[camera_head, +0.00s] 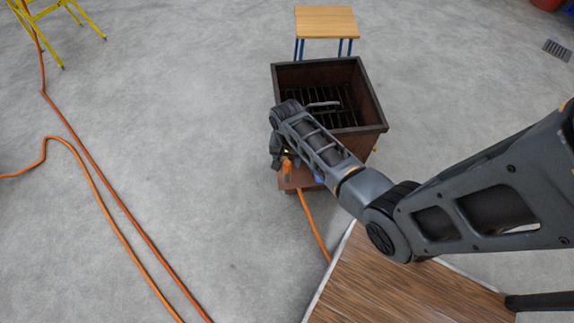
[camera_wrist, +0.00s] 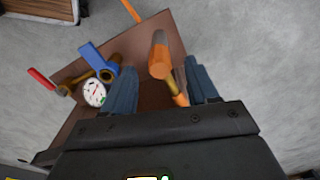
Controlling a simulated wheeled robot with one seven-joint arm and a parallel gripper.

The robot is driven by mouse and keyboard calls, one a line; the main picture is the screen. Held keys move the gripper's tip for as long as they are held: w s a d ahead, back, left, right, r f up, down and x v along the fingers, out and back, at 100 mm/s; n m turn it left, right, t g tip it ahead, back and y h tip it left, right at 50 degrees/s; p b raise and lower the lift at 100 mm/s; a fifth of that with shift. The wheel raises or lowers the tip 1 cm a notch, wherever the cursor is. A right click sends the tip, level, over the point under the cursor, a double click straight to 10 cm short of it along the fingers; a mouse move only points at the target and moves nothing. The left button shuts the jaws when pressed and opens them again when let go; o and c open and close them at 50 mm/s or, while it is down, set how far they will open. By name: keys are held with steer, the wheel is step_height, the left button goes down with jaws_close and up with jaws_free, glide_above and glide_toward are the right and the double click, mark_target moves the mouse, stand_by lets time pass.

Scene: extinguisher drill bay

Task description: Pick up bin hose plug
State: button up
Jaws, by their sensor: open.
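The hose plug (camera_wrist: 161,60) is an orange cylinder with a brass-coloured end, seen in the wrist view between my two fingers. It also shows small and partly covered in the head view (camera_head: 287,167), by the near-left side of the dark bin. My gripper (camera_wrist: 163,88) is open, with a blue-grey finger on either side of the plug. A gap shows between the plug and each finger. In the head view my arm reaches from the right over the bin's near side, and my gripper (camera_head: 281,152) points down there, partly hidden.
The brown bin (camera_head: 376,105) has a grate inside. A brown shelf (camera_wrist: 150,30) at its side carries a blue-handled valve (camera_wrist: 98,60), a white gauge (camera_wrist: 94,93) and a red handle (camera_wrist: 40,79). An orange hose (camera_head: 313,225) trails away.

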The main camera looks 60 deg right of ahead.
mark_target(287, 163)
step_height(287, 163, down, 4)
steer(key=shift+r+b, duration=0.15)
steer(key=shift+b, duration=0.15)
steer(key=shift+c, duration=0.4)
jaws_close()
